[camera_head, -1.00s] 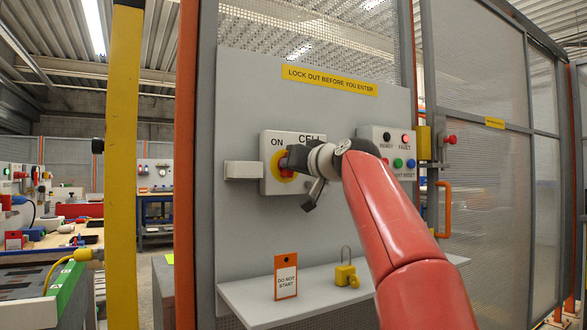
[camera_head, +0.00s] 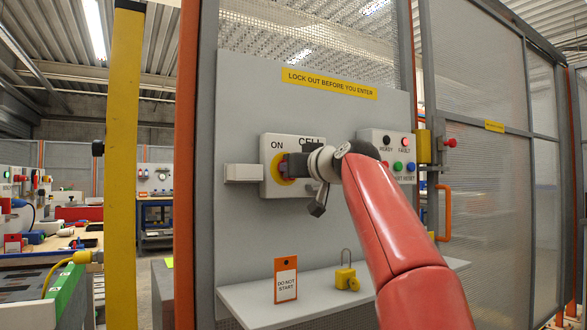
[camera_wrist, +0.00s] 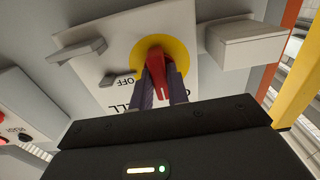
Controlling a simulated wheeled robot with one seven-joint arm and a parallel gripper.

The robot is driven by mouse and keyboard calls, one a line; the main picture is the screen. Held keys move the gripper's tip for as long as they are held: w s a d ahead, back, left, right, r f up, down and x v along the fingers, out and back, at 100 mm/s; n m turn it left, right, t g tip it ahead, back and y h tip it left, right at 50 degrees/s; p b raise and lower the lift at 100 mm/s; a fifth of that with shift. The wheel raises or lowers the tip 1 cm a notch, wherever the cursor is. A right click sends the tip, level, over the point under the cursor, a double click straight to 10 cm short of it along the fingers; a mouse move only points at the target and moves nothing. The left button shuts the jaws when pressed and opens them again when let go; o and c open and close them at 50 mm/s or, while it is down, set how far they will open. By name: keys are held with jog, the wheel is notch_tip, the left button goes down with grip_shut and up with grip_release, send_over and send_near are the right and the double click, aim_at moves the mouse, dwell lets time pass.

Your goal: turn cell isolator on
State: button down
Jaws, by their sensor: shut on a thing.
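The cell isolator is a pale grey box (camera_head: 267,186) on the grey panel, marked ON at its upper left and CELL along the top. Its yellow dial plate (camera_wrist: 184,54) carries a red handle (camera_wrist: 157,72). In the wrist view my gripper (camera_wrist: 160,88) has its two fingers on either side of the red handle, shut on it. The handle stands roughly upright in that view, tilted a little. In the head view my gripper (camera_head: 287,166) hides most of the handle and the right of the box. An OFF mark shows beside the dial in the wrist view.
A small grey block (camera_head: 243,172) sits left of the isolator. A button box (camera_head: 398,165) is to the right, behind my arm. Below, a shelf (camera_head: 245,301) holds an orange-topped DO NOT START tag (camera_head: 286,281) and a yellow padlock (camera_head: 346,278).

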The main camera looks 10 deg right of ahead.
jog(key=c, duration=1.4)
grip_release()
jog(key=shift+o, duration=0.2)
jog(key=shift+s, duration=0.1)
jog(key=b+v, duration=0.3)
jog(key=v, duration=0.4)
jog(key=shift+s, duration=0.25)
jog(key=shift+d, duration=0.1)
jog(key=s+a+f+m+g+h, duration=0.1)
jog(key=s+a+f+g, duration=0.2)
jog(key=f, duration=0.6)
jog(key=s+a+f+m+g+h, duration=0.1)
jog(key=s+a+f+g+h, duration=0.1)
jog(key=s+f, duration=0.5)
jog(key=s+f+g+h, duration=0.1)
jog(key=s+f+g, duration=0.1)
jog(key=s+f, duration=0.5)
jog(key=s+d+f+m+g+p, duration=0.1)
jog(key=s+f, duration=0.5)
jog(key=f, duration=0.9)
jog(key=s+d+f+g+h+p, duration=0.1)
jog(key=s+f+g, duration=0.2)
jog(key=s+f, duration=0.4)
notch_tip(320, 180, down, 4)
jog(key=shift+s+d+f+m+g+h, duration=0.1)
jog(key=shift+s+d+m+g+h, duration=0.2)
jog(key=shift+m, duration=0.1)
